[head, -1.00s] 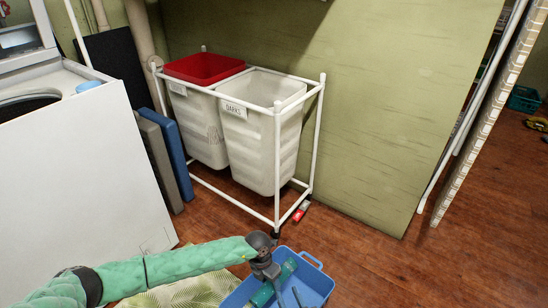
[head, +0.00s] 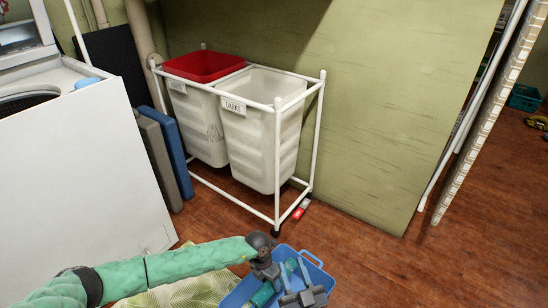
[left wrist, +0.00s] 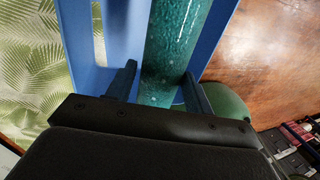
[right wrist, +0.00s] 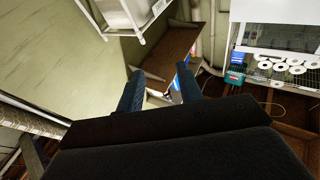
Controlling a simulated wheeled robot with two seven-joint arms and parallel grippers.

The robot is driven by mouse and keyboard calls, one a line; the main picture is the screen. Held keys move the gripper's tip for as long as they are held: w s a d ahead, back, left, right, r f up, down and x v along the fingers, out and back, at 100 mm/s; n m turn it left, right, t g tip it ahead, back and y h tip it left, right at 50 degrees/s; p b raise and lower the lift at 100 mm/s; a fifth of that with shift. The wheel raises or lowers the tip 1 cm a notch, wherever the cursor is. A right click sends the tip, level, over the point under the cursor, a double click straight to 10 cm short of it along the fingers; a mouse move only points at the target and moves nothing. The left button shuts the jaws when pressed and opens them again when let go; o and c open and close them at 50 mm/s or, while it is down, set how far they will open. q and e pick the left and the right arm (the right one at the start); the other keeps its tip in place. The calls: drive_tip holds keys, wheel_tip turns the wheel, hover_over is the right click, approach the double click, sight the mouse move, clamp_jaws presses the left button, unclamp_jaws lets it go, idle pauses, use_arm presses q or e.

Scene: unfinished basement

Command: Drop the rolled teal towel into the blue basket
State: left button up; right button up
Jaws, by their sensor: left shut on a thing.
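The rolled teal towel (left wrist: 178,40) lies between the fingers of my left gripper (left wrist: 160,74), which is shut on it. In the head view, parts of the towel (head: 262,296) show beside and below my dark wrist, within the outline of the blue basket (head: 318,276). The basket's blue walls (left wrist: 218,42) show on both sides of the towel in the left wrist view. I cannot tell whether the towel touches the basket floor. My right gripper (right wrist: 160,88) is open and empty, seen only in the right wrist view, away from the basket.
A palm-leaf patterned cloth (head: 190,292) lies left of the basket. A white-framed hamper cart (head: 277,170) with red and white bins stands behind it. A white appliance (head: 80,190) is at left. The wooden floor (head: 410,270) to the right is clear.

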use_arm(q)
drive_tip(key=shift+f+b, duration=0.4)
drive_tip(key=shift+f, duration=0.2)
use_arm(e)
wheel_tip(320, 180, up, 11)
drive_tip(key=s+t, duration=0.2)
drive_tip(key=t, duration=0.2)
drive_tip(key=shift+d+y, duration=0.4)
drive_tip(key=shift+d, duration=0.05)
use_arm(q)
drive_tip(key=o, duration=1.1)
use_arm(e)
drive_tip(key=shift+f, duration=0.15)
